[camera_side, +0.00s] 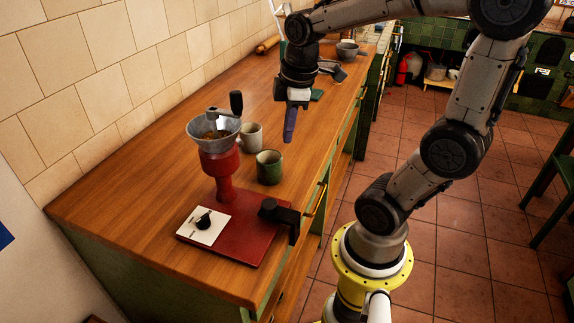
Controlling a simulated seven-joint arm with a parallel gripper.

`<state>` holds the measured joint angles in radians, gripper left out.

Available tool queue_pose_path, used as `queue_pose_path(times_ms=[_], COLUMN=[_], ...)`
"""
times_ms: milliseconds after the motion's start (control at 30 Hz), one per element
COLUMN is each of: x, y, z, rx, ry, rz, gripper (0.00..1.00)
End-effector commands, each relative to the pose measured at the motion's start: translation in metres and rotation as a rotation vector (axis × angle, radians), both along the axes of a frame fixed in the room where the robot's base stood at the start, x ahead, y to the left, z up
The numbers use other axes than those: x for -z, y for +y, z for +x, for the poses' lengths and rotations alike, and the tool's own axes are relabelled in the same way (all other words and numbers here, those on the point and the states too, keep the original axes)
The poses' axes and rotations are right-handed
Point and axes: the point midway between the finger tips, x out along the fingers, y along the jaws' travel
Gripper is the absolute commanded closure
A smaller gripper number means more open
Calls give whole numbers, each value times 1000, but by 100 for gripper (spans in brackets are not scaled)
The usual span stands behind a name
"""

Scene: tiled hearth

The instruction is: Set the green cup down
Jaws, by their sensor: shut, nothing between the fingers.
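The green cup (269,168) stands upright on the wooden counter, just right of the red coffee grinder. My gripper (289,138) is above and behind the cup, to its upper right in the side view. Its fingers point down, are shut together and hold nothing. It is apart from the cup.
The red grinder (226,180) with a metal hopper and crank stands left of the cup. A pale mug (251,135) stands close behind the cup. Grey bowls (347,49) sit farther back. The wooden counter (130,185) is clear at the left, and its edge is near the cup's right.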

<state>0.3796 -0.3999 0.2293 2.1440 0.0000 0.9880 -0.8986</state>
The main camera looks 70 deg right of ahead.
Motion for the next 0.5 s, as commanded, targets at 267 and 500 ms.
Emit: queue_pose_path(times_ms=[267, 500], x=[44, 58], y=[-65, -69], z=[-11, -15], rx=[190, 216], ry=[157, 164], rz=[80, 87], gripper=[100, 100])
